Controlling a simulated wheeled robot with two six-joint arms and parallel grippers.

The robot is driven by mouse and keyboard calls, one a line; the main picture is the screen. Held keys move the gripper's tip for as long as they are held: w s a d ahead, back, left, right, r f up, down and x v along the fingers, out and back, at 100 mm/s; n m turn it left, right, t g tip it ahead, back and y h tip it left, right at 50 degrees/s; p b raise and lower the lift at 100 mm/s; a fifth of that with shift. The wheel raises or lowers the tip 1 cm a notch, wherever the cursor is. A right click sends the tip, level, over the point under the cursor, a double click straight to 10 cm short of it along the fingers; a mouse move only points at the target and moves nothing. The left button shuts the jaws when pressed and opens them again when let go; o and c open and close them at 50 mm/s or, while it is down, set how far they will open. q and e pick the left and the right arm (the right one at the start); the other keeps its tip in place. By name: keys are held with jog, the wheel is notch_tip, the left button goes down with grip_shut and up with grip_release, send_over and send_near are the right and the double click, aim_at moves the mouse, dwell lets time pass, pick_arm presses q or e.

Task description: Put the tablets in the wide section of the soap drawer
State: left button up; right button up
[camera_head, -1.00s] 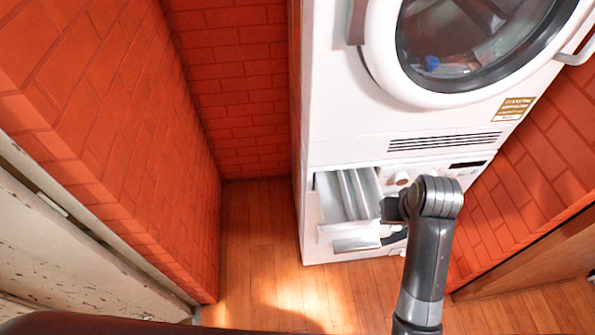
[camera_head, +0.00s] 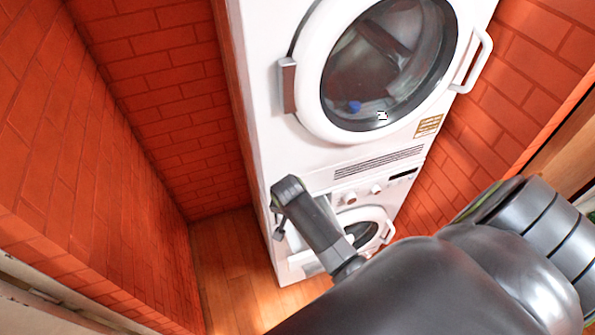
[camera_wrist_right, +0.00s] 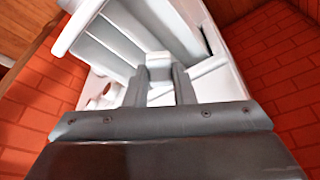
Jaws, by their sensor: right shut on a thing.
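My right gripper (camera_wrist_right: 160,82) is shut on a small whitish block, seemingly a tablet (camera_wrist_right: 158,66), between its two dark fingers. The block is close to the open white soap drawer (camera_wrist_right: 118,38), whose long sections and dividers show behind the fingers. I cannot tell whether the block is above a section or inside one. In the head view my right gripper (camera_head: 279,229) is low at the front of the lower machine, and my arm covers most of the drawer. No other tablets can be made out. My left gripper is not in view.
The lower machine's round door (camera_head: 366,228) is right of my wrist. Above it, the upper machine's round glass door (camera_head: 388,65) is shut. Brick walls (camera_head: 165,100) stand close on both sides. A strip of wooden floor (camera_head: 225,255) is free at the left.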

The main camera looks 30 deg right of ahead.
jog(key=shift+d+f+m, duration=0.1)
jog(key=shift+d+m, duration=0.3)
jog(key=shift+d, duration=0.05)
jog(key=shift+f, duration=0.7)
pick_arm(q)
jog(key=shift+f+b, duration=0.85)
jog(key=shift+b, duration=0.4)
pick_arm(e)
jog(key=shift+f, duration=2.35)
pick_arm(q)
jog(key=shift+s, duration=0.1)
pick_arm(e)
jog(key=o, duration=1)
jog(key=shift+o, duration=0.2)
